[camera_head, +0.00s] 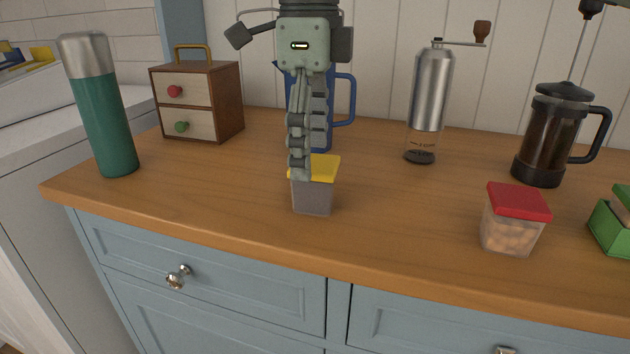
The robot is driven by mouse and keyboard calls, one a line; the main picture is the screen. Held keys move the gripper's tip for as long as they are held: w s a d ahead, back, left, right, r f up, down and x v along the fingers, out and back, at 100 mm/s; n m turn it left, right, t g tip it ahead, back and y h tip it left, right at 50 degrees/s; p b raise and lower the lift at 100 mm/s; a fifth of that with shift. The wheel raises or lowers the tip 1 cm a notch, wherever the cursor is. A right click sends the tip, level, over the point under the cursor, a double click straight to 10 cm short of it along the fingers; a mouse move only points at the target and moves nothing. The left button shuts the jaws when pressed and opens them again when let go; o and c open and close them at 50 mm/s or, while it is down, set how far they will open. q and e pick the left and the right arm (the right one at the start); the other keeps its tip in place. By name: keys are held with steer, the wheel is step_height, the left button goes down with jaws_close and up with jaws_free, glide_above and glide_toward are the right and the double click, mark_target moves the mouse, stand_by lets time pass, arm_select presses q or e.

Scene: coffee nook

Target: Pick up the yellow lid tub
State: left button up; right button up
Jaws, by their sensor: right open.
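The yellow lid tub (313,197) stands upright on the wooden counter near its front edge, with a grey body and a flat yellow lid. My right gripper (299,172) comes down from the top, its fingers pointing downward. It is open, seen edge-on, with the near finger in front of the left part of the lid and upper body. I cannot tell whether it touches the tub. The far side of the tub is hidden. My left gripper is not in view.
A blue-handled jug (343,100) stands behind my gripper. A red-lidded tub (513,222) and green box (610,230) are to the right. A grinder (433,90), French press (553,135), small drawer box (195,103) and green flask (103,120) stand around. Counter beside the tub is clear.

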steer(key=shift+f, duration=0.7)
steer(key=c, duration=1.3)
steer(key=shift+r, duration=0.1)
